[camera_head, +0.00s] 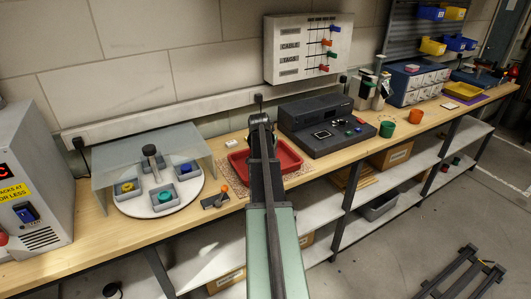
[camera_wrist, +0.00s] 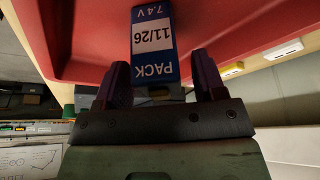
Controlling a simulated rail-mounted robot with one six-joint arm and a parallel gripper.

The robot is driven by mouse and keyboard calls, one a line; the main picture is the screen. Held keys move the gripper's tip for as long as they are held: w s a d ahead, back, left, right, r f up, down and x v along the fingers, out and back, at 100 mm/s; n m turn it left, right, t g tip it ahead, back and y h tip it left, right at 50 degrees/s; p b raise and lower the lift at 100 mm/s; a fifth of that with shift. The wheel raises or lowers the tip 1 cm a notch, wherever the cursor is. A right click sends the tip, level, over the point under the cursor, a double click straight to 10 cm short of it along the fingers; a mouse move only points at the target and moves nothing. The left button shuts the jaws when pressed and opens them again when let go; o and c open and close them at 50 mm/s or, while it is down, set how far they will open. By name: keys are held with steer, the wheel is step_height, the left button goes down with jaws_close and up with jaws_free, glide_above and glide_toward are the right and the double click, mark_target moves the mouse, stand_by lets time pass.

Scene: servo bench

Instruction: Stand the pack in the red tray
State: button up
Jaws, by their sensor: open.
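The pack (camera_wrist: 153,38) is a blue block with a white label reading 11/26, PACK and 7.4 V, upside down in the wrist view. It appears against the red tray (camera_wrist: 85,28). My gripper (camera_wrist: 161,72) is open, its two dark fingers apart on either side of the pack's near end. I cannot tell whether the fingers touch it. In the head view the red tray (camera_head: 288,158) lies on the bench, and my arm crosses in front of its middle. The pack is not visible there, and whether it stands upright is unclear.
A dark console (camera_head: 325,125) stands just behind and right of the tray. A small block with an orange knob (camera_head: 217,196) and a white turntable (camera_head: 176,204) with grey bins under a clear guard are on the left. Green (camera_head: 387,129) and orange (camera_head: 416,116) cups stand to the right.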

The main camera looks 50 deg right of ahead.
steer(key=p+v, duration=1)
steer(key=v, duration=0.2)
steer(key=shift+f, duration=0.1)
steer(key=w+a+f+n+y, duration=0.1)
steer(key=w+a+n, duration=0.25)
steer(key=a, duration=1.25)
steer(key=w+a+n+y, duration=0.2)
steer(key=a+n, duration=0.2)
steer(key=a, duration=1.2)
steer(key=s+a+n, duration=0.3)
steer(key=s+a, duration=0.1)
steer(key=a, duration=0.6)
steer(key=s+a+n+g+y, duration=0.1)
steer(key=s+a+n, duration=0.2)
steer(key=a, duration=0.7)
steer(key=shift+s+a+f+n, duration=0.15)
steer(key=shift+s+n, duration=0.2)
steer(key=shift+s, duration=0.1)
